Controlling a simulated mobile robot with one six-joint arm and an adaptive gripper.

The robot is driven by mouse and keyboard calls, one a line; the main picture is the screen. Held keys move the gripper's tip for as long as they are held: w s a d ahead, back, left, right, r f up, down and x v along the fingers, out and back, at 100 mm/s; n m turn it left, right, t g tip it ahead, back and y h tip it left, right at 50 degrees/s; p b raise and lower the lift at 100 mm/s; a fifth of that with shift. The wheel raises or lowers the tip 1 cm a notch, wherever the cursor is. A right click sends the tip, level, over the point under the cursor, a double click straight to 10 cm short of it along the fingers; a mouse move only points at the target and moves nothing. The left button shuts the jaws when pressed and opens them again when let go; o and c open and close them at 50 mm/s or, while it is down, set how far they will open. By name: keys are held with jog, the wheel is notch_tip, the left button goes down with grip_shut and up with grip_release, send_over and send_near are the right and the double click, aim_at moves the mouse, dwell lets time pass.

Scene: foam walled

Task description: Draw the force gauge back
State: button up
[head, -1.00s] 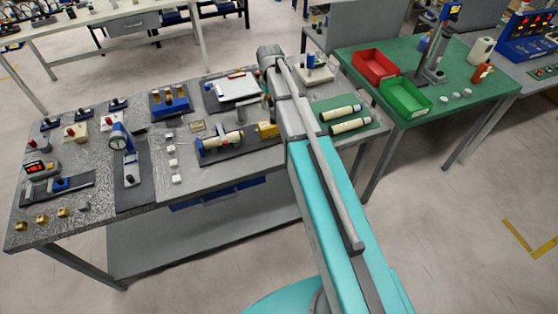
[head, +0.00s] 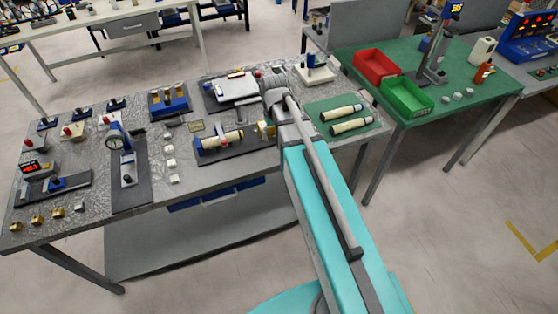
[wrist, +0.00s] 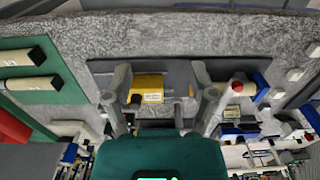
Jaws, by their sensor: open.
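The force gauge, a yellow block with a pale label (wrist: 147,88), sits on a dark base plate (wrist: 226,70) in the wrist view. My gripper (wrist: 162,82) is open, with one finger on each side of the gauge. The gauge lies closer to the left finger, and I cannot tell whether they touch. In the head view the yellow gauge (head: 264,131) shows at the right end of the plate, partly hidden by my arm.
Two cream cylinders (head: 343,114) lie on a green mat right of my arm. Several small white blocks (head: 171,163) stand left of the plate. A white board on a dark tray (head: 236,89) lies behind. Red (head: 375,65) and green bins (head: 405,96) stand on the right table.

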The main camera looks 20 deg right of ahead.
jog(key=s+a+f+m+b, duration=0.1)
jog(key=s, duration=0.8)
jog(key=shift+s+a+f+b, duration=0.15)
jog(key=shift+s+f+b, duration=0.15)
jog(key=shift+f, duration=0.1)
jog(key=shift+w, duration=0.1)
jog(key=w+d+r+m+p, duration=0.1)
jog(key=w+d+m, duration=0.1)
jog(key=w, duration=0.7)
jog(key=w+d+r+m+p, duration=0.2)
jog(key=w+m, duration=0.1)
jog(key=w, duration=0.6)
jog(key=w+d+r+m+p, duration=0.1)
jog(key=w+r+m+p, duration=0.1)
jog(key=w, duration=0.7)
jog(key=shift+w+d+r+m, duration=0.2)
jog(key=shift+w+d+m, duration=0.2)
jog(key=shift+m, duration=0.3)
jog(key=shift+f, duration=0.2)
notch_tip(320, 180, down, 13)
jog(key=b, duration=1.3)
jog(key=shift+f, duration=0.2)
